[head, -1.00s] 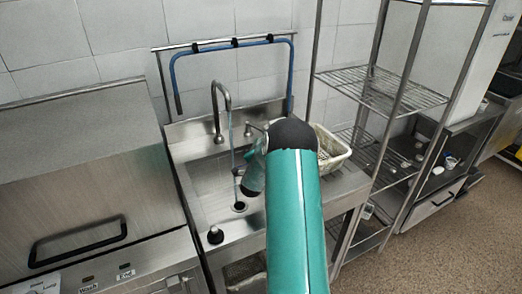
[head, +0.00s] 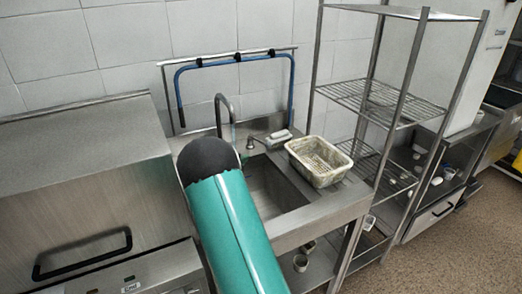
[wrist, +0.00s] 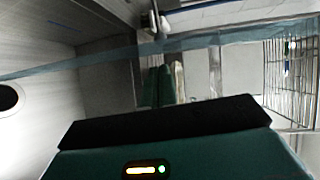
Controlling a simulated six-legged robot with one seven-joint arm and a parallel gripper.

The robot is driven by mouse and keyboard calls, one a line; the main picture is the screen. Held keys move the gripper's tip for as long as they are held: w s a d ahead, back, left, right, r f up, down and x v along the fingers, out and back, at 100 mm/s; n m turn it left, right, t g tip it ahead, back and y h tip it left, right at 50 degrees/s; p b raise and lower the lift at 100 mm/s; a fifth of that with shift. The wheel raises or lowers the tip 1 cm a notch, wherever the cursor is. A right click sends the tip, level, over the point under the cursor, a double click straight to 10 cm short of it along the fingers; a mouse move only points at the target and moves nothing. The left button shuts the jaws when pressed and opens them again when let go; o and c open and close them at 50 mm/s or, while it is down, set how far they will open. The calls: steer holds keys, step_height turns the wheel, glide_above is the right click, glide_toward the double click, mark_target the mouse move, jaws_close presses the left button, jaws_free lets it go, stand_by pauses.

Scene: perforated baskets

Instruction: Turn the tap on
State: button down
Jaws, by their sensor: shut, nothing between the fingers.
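The tap (head: 221,108) is a tall metal gooseneck at the back of the steel sink (head: 262,187). A thin bluish line hangs from its spout in the head view. A pale blue, see-through band (wrist: 200,42) crosses the wrist view; it looks like running water, but I cannot be sure. The sink's round dark drain (wrist: 7,98) shows at the left there. My gripper (wrist: 157,70) is shut, with its green fingers side by side and nothing between them. In the head view my arm hides the gripper and the sink's left part. I cannot make out the tap handle clearly.
A dirty white perforated basket (head: 318,162) stands on the sink's right side. A small grey-white object (head: 279,135) lies behind the basin. A wire shelf rack (head: 372,100) is at right, and a steel machine with a black handle (head: 82,256) is at left.

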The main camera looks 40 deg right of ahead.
mark_target(267, 146)
steer(key=x, duration=1.4)
steer(key=shift+s+d, duration=0.15)
steer(key=shift+r, duration=0.1)
